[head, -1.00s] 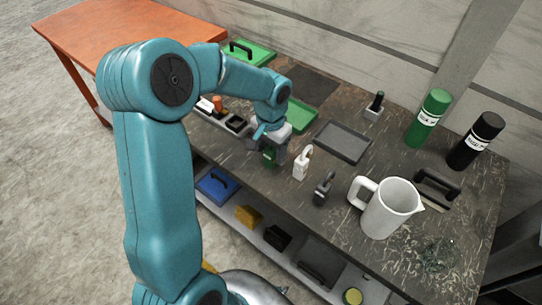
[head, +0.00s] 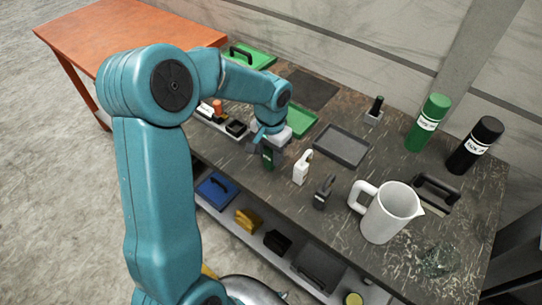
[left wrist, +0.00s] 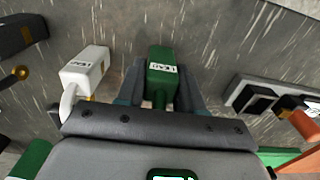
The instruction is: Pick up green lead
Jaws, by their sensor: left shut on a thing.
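The green lead (head: 267,155), a small dark green block with a white label, is at the front edge of the dark workbench (head: 340,115). In the left wrist view the green lead (left wrist: 162,70) sits between the two fingers of my left gripper (left wrist: 161,88), which is shut on it. In the head view my left gripper (head: 267,146) comes down over it from above, and its fingers partly hide it. I cannot tell whether its lower end touches the bench. My right gripper is not in view.
A white lead (head: 301,168) and a dark grey lead (head: 323,193) stand close to the right. A white jug (head: 388,212), a green bottle (head: 427,122) and a black bottle (head: 474,146) stand further right. A grey tray (head: 341,146) lies behind.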

